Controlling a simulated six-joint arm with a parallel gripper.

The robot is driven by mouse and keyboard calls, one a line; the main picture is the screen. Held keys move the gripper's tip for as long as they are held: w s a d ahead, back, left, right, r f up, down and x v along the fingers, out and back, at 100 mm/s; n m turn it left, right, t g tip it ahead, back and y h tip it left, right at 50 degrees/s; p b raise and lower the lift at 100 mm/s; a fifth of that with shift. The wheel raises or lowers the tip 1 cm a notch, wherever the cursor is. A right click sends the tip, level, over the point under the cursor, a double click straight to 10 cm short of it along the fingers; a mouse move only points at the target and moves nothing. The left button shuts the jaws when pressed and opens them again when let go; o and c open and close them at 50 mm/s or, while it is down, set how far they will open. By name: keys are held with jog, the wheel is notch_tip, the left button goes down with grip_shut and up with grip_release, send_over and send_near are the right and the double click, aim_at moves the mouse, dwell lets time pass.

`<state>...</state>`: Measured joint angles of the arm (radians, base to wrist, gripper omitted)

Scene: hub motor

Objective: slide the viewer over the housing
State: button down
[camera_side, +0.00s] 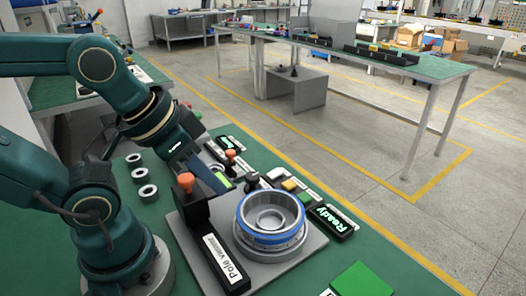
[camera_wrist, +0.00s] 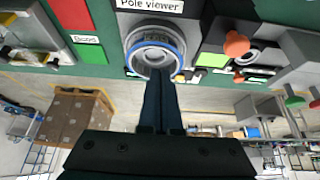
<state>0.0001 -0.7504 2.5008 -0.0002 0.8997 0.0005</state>
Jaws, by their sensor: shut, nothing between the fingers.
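The housing (camera_side: 270,220) is a round, open-topped metal part with a blue band. It stands on a grey plate (camera_side: 302,252), and it also shows in the wrist view (camera_wrist: 153,42). The viewer is a black block labelled "Pole viewer" (camera_side: 224,262) with an orange knob (camera_side: 186,181), standing beside the housing on its left in the side view. The orange knob also shows in the wrist view (camera_wrist: 236,44). My gripper (camera_side: 212,182) is behind the viewer, partly hidden by it. In the wrist view its fingers (camera_wrist: 160,74) are together and empty, overlapping the housing's near edge.
Several metal rings (camera_side: 148,192) lie on the green bench left of the plate. A second orange-knobbed device (camera_side: 231,155) stands behind. A green pad (camera_side: 361,280) lies at front right.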

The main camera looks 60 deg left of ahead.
jog(key=c, duration=1.5)
grip_release()
jog(key=shift+c, duration=0.2)
jog(key=o, duration=1)
jog(key=shift+s, duration=0.25)
jog(key=shift+o, duration=0.2)
jog(key=r+n+g, duration=0.1)
jog(key=n+g, duration=0.5)
jog(key=n, duration=0.3)
send_over(185, 177)
jog(key=shift+w+d, duration=0.1)
jog(key=shift+d, duration=0.05)
jog(key=shift+f, duration=2.6)
grip_shut()
